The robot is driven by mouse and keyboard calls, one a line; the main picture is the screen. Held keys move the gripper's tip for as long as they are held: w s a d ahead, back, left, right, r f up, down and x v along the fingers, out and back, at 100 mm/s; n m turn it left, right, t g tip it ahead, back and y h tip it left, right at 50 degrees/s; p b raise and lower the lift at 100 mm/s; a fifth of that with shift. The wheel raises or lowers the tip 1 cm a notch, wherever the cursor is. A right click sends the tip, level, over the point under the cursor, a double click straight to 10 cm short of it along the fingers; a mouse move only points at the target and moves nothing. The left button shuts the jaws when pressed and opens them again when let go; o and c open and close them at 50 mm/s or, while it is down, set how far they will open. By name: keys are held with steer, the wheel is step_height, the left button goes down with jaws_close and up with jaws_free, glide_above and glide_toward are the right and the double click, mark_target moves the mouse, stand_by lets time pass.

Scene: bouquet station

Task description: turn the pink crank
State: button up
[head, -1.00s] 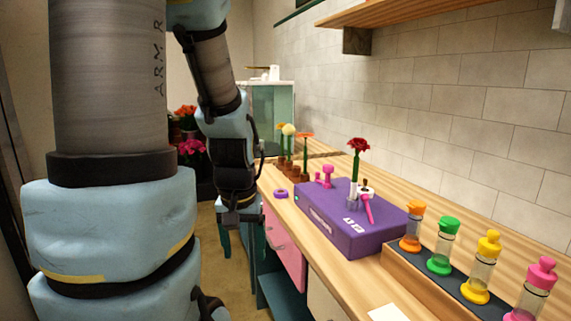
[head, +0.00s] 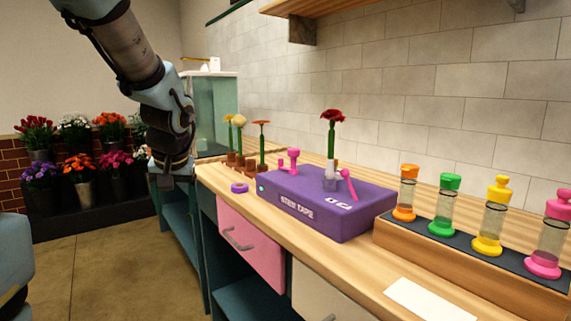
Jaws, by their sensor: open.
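The purple stem tape box (head: 310,212) sits on the wooden counter. Two pink parts show on it: an upright knobbed piece (head: 294,158) at the back left of its top, and a slanted lever (head: 347,184) near the red flower. I cannot tell for sure which one is the crank. A red flower (head: 332,116) stands upright in a pale holder on the box. My gripper (head: 170,184) hangs pointing down to the left of the counter end, open and empty, apart from the box and both pink parts.
A purple ring (head: 239,187) lies left of the box. Flowers in brown holders (head: 247,163) stand behind it. A wooden rack (head: 470,255) of colour-topped vials is at right, with a white card (head: 437,301) in front. Flower buckets (head: 85,185) stand at far left.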

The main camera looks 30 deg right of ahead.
steer(key=w+d+m+t+b, duration=0.1)
steer(key=w+d+t+b, duration=0.25)
steer(key=d+b, duration=0.6)
steer(key=t+h+b, duration=0.5)
steer(key=b, duration=0.6)
glide_toward(294, 149)
steer(key=shift+g, duration=0.25)
steer(key=p+x, duration=0.1)
steer(key=x, duration=0.9)
steer(key=shift+w+p, duration=0.35)
jaws_close()
